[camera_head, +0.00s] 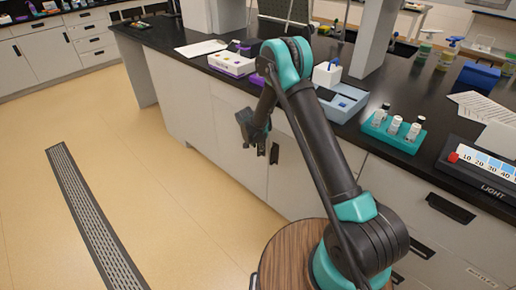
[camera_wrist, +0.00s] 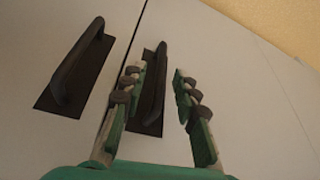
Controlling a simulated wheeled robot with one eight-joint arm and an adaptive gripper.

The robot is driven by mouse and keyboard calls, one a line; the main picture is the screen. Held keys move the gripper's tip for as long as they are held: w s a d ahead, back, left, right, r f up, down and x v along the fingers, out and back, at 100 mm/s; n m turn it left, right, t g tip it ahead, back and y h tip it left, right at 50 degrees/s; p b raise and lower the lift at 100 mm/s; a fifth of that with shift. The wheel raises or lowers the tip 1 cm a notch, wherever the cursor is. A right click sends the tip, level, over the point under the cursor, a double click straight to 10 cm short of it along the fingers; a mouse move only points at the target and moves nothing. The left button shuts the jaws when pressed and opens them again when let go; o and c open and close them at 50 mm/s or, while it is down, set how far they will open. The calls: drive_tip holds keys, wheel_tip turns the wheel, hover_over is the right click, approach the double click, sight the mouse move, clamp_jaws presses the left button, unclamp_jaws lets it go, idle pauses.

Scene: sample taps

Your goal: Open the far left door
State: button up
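In the head view, pale cabinet doors stand under the dark counter, with the left one (camera_head: 225,135) behind my gripper (camera_head: 251,138). A dark handle (camera_head: 274,153) shows just right of my gripper. In the wrist view, two black bar handles sit on either side of a door seam. The left handle (camera_wrist: 75,65) is outside my fingers. The right handle (camera_wrist: 158,85) appears between the fingertips, nearer the left one. My gripper (camera_wrist: 160,88) is open, with a gap between its green and grey fingers. I cannot tell how deep the handle lies between them.
On the black counter (camera_head: 168,36) stand a teal vial rack (camera_head: 393,130), a blue-grey device (camera_head: 340,98) and a white box (camera_head: 232,64). The tan floor (camera_head: 150,190) left of the cabinets is clear, with a long drain grate (camera_head: 92,215). A round wooden stool-like top (camera_head: 285,262) is near the front.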

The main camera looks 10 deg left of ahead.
drive_tip(key=shift+x, duration=0.85)
clamp_jaws()
